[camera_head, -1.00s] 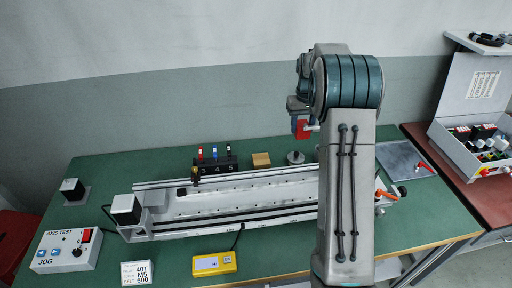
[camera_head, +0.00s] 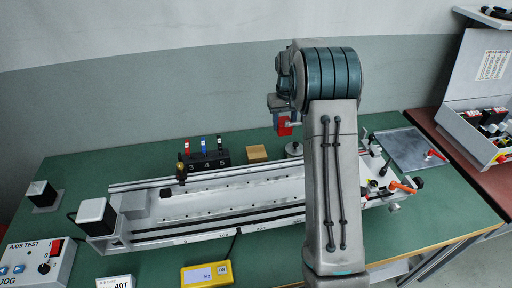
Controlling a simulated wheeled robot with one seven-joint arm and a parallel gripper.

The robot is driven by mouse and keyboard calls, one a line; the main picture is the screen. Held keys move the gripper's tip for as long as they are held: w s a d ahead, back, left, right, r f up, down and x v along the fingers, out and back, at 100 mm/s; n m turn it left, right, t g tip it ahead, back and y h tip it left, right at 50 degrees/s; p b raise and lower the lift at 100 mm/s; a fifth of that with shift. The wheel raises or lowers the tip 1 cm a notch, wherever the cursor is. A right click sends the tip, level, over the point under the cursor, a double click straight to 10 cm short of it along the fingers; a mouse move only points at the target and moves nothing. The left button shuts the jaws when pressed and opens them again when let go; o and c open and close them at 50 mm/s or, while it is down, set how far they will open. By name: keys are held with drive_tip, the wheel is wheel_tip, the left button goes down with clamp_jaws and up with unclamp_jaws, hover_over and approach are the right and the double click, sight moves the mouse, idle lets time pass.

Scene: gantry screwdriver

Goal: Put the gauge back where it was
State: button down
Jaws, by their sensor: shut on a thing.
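My gripper (camera_head: 281,116) is raised above the back of the green bench, left of my upright arm. It is shut on a small red thing (camera_head: 284,129) with a thin grey part at its right. This may be the gauge, but it is too small and partly hidden to be sure. The thing is held in the air, apart from the bench. Behind the long rail unit (camera_head: 240,196) stand a black rack (camera_head: 208,160) marked 3, 4, 5 with several coloured tools, a wooden block (camera_head: 257,153) and a round grey piece (camera_head: 293,149).
A yellow meter (camera_head: 207,275) and the axis test box (camera_head: 35,262) lie at the front. A grey plate (camera_head: 403,148) lies at the right of the bench. An open case (camera_head: 476,130) stands on the red bench beyond. My arm hides part of the rail unit.

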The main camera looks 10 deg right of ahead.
drive_tip(key=a+f, duration=0.1)
drive_tip(key=a, duration=0.2)
drive_tip(key=w+a+f, duration=0.1)
drive_tip(key=a+f, duration=0.1)
drive_tip(key=a, duration=0.1)
drive_tip(key=w+a+f+p, duration=0.1)
drive_tip(key=a+f, duration=0.1)
drive_tip(key=a, duration=0.1)
drive_tip(key=shift+f, duration=0.25)
drive_tip(key=shift+f+p, duration=0.3)
drive_tip(key=shift+f, duration=1.65)
drive_tip(key=shift+f, duration=0.15)
drive_tip(key=c, duration=0.8)
unclamp_jaws()
drive_tip(key=shift+o, duration=0.2)
